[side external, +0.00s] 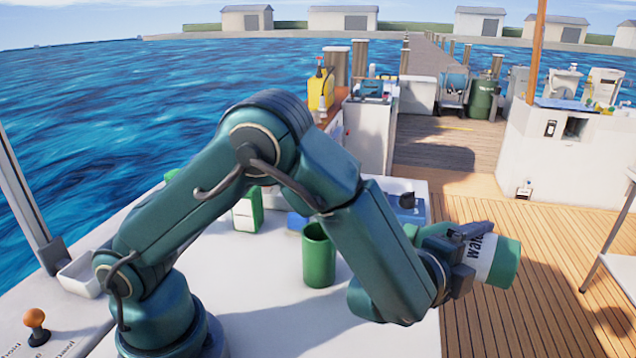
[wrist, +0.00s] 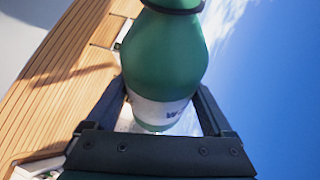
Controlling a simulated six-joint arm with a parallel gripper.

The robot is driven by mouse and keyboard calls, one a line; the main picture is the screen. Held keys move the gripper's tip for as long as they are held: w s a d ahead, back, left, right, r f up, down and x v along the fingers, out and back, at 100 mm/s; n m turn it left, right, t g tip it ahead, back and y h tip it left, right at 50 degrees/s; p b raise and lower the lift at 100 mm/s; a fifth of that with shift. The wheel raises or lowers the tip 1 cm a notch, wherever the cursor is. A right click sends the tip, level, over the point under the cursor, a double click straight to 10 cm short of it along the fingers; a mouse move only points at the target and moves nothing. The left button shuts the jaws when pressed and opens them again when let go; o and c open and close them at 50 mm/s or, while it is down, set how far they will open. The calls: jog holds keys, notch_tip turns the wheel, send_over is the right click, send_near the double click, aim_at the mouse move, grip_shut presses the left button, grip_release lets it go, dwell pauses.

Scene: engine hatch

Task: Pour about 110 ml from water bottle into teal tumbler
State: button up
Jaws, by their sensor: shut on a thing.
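The water bottle (side external: 504,262) is green with a white label. In the side view it lies tipped almost on its side, its green base toward the right, out past the right edge of the white table. My gripper (side external: 470,240) is shut around its labelled part; the neck end is mostly hidden by my gripper and arm. In the wrist view the bottle (wrist: 162,60) sits between the two fingers (wrist: 160,105), with a dark ring at its neck. The tumbler (side external: 319,258), a green open-topped cup, stands upright on the table, left of and apart from the bottle. Its contents are hidden.
The white table (side external: 285,325) has free room around the cup. A green and white carton (side external: 247,212) and a blue item (side external: 298,222) stand behind it, partly hidden by my arm. A dark-topped blue object (side external: 407,203) is at the back right. Wooden deck (side external: 560,240) lies right.

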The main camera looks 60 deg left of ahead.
dwell(1.1)
jog(key=shift+d+f+m, duration=0.15)
jog(key=shift+f+m, duration=0.05)
jog(key=shift+m, duration=0.2)
jog(key=shift+f+m+g, duration=0.4)
jog(key=shift+f+g, duration=0.1)
jog(key=shift+f, duration=0.15)
jog(key=shift+w+d+f+m+y, duration=0.1)
jog(key=shift+d+f+m+y, duration=0.1)
jog(key=shift+f+m, duration=0.15)
jog(key=shift+w+d+f+m+y, duration=0.15)
jog(key=shift+f+m+y, duration=0.1)
jog(key=shift+f, duration=0.15)
jog(key=shift+s+f+g, duration=0.1)
jog(key=shift+f+g, duration=0.15)
jog(key=shift+g, duration=0.05)
jog(key=shift+a+f, duration=0.1)
dwell(0.5)
